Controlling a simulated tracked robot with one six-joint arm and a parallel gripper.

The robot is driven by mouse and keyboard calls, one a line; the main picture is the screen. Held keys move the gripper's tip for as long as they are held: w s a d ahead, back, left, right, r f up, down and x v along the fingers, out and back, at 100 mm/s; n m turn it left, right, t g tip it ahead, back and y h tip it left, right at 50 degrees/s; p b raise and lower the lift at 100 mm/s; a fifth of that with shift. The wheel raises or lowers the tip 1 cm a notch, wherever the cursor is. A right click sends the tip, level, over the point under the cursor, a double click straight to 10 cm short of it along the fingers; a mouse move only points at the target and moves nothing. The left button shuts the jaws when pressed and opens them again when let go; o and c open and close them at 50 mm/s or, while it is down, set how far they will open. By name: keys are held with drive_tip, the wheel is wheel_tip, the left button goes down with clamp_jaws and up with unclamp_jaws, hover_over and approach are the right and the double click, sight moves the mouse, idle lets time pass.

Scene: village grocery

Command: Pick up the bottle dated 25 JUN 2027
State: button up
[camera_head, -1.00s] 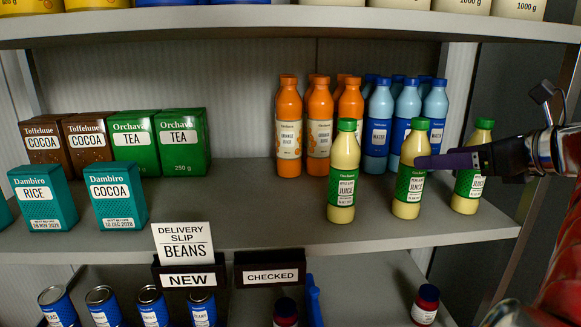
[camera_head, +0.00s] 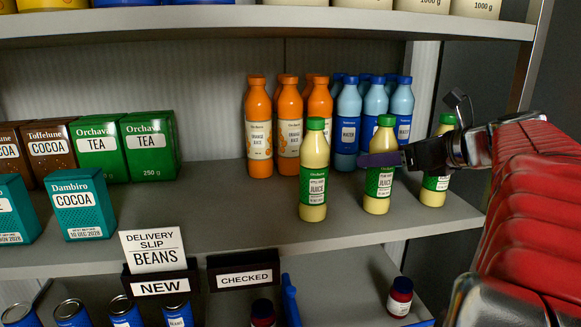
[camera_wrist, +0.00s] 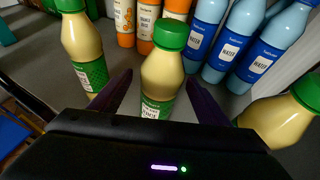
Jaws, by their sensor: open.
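Three cream juice bottles with green caps and green labels stand upright at the shelf front: a left bottle (camera_head: 314,160), a middle bottle (camera_head: 378,190) and a right bottle (camera_head: 433,197). Their small date print is unreadable in both views. My gripper (camera_head: 380,158) comes in from the right, and its dark purple finger crosses the middle bottle, hiding part of it. In the wrist view, the open fingers (camera_wrist: 160,95) lie on either side of the middle bottle (camera_wrist: 163,75), with gaps visible. The left bottle (camera_wrist: 80,45) and right bottle (camera_wrist: 280,120) stand outside them.
Orange juice bottles (camera_head: 288,130) and blue water bottles (camera_head: 348,120) stand close behind. Tea boxes (camera_head: 150,148) and cocoa boxes (camera_head: 82,205) are at left. The upper shelf (camera_head: 300,20) overhangs. A delivery slip (camera_head: 152,250) hangs at the shelf edge.

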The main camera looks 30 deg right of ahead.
sight(373, 142)
drive_tip(key=x, duration=0.5)
drive_tip(key=shift+c, duration=0.6)
drive_tip(key=c, duration=1.5)
drive_tip(key=shift+r, duration=0.1)
drive_tip(key=shift+r, duration=1.65)
drive_tip(key=shift+s+d+r, duration=0.1)
drive_tip(key=shift+s+d, duration=0.05)
drive_tip(key=shift+s, duration=0.15)
drive_tip(key=s, duration=0.5)
drive_tip(key=s+d, duration=0.1)
drive_tip(key=s, duration=1.1)
drive_tip(key=shift+s+d, duration=0.2)
drive_tip(key=shift+d, duration=0.15)
